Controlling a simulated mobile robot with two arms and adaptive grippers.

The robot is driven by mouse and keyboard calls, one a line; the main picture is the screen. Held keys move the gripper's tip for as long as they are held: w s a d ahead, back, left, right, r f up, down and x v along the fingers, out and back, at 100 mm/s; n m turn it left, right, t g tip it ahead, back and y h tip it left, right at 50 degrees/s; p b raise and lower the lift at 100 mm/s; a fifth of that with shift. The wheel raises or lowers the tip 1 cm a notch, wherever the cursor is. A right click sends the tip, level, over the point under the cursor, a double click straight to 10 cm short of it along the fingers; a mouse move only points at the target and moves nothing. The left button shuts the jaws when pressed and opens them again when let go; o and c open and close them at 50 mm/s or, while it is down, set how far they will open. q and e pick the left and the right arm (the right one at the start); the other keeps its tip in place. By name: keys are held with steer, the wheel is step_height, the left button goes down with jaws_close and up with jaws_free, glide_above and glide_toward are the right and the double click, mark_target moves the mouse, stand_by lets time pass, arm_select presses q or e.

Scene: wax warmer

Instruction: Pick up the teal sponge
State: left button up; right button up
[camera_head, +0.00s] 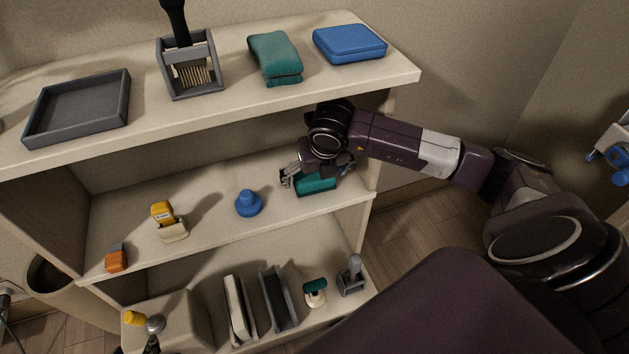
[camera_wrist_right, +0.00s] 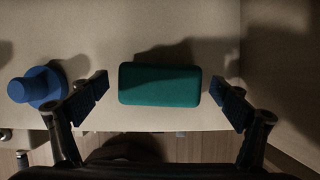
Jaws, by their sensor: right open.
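The teal sponge (camera_head: 316,185) lies on the middle shelf near its right end, partly hidden by my right gripper in the head view. In the right wrist view the sponge (camera_wrist_right: 160,84) is a rounded teal block lying flat near the shelf's front edge. My right gripper (camera_head: 314,172) is over the sponge. In the right wrist view the gripper (camera_wrist_right: 163,99) is open, with one finger on each side of the sponge and a visible gap at both ends. Whether the fingertips are at sponge height is hard to tell. My left gripper is not in view.
A blue knobbed object (camera_head: 248,204) stands left of the sponge. The upright side panel (camera_head: 371,160) bounds the shelf at right, and the top shelf (camera_head: 215,107) hangs above. That shelf holds a folded teal cloth (camera_head: 275,57), blue case (camera_head: 349,43) and grey tray (camera_head: 78,106).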

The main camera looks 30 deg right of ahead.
steer(key=shift+f, duration=0.1)
steer(key=c, duration=1)
steer(key=shift+c, duration=0.2)
